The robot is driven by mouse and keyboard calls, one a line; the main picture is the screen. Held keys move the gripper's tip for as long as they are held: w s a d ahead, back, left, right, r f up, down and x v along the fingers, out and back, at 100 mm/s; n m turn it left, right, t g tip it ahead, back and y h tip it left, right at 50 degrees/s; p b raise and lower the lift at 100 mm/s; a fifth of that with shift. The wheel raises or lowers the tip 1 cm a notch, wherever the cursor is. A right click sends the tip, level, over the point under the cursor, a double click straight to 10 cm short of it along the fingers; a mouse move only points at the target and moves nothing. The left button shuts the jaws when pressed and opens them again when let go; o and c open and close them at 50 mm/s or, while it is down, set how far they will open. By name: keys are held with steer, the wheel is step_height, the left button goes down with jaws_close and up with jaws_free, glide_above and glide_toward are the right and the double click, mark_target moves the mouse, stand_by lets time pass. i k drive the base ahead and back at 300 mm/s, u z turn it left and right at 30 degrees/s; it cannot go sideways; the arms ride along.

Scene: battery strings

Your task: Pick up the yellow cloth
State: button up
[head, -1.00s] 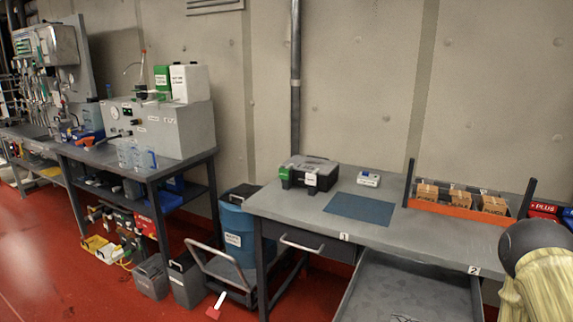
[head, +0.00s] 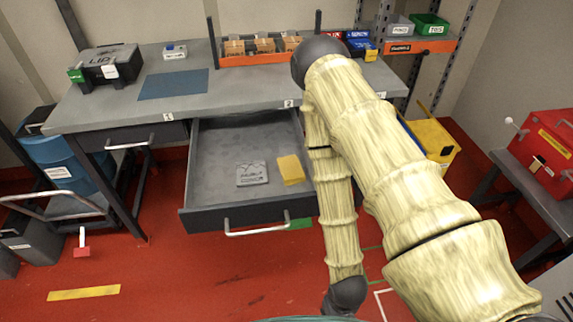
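A folded yellow cloth (head: 291,170) lies on the bottom of an open drawer (head: 213,152), at its right side. A folded grey cloth (head: 252,174) with dark marks lies to its left in the same drawer, a little apart. My arm reaches across the right half of the head view and bends down to the right of the drawer. My gripper is not in view, so its state does not show.
The grey workbench (head: 115,109) holds a black toolbox (head: 106,70), a blue mat (head: 173,84) and an orange-edged rack (head: 252,60) of boxes. A yellow bin (head: 434,140) stands right of my arm. A red case (head: 548,150) stands far right.

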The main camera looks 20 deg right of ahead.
mark_target(291, 171)
steer(key=u, duration=2.15)
steer(key=i, duration=1.45)
steer(key=z, duration=3.5)
